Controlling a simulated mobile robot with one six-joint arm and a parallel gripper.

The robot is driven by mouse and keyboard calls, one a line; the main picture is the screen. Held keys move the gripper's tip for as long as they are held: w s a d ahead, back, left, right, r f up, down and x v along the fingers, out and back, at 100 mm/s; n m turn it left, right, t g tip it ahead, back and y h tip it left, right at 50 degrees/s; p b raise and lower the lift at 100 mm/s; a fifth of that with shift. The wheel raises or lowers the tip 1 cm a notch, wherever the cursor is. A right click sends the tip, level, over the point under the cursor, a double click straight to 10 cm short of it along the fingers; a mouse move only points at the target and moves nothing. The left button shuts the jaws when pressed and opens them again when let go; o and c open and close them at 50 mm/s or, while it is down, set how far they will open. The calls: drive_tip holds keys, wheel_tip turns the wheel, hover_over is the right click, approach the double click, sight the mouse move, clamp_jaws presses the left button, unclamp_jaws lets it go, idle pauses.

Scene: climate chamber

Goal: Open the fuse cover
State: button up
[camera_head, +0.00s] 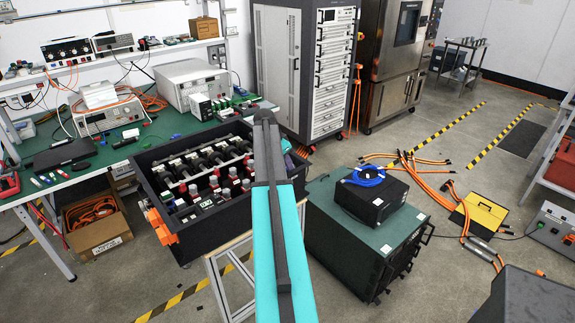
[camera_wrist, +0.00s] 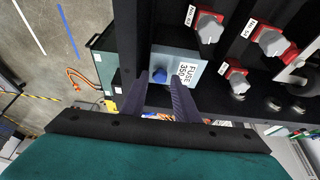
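The fuse cover (camera_wrist: 178,66) is a grey-blue box labelled "FUSE 350A" in the upper middle of the wrist view. A round blue knob-like part (camera_wrist: 158,76) shows on its lower left. My gripper (camera_wrist: 158,84) is open, with its two dark fingers apart and the blue part showing between their tips. I cannot tell whether either finger touches the cover. In the head view my arm runs away over the right end of the black open case (camera_head: 165,218). There my gripper and the fuse cover are hidden or too small to make out.
Red-and-grey connectors (camera_wrist: 272,40) stand right of the cover in the wrist view. A dark green cabinet (camera_head: 345,245) with a black box (camera_head: 372,199) and blue cable on top stands right of the case. A green workbench (camera_head: 85,160) is at left.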

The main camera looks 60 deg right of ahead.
drive_tip(key=shift+s+d+f, duration=0.1)
drive_tip(key=shift+d+f, duration=0.1)
drive_tip(key=shift+f, duration=0.35)
clamp_jaws()
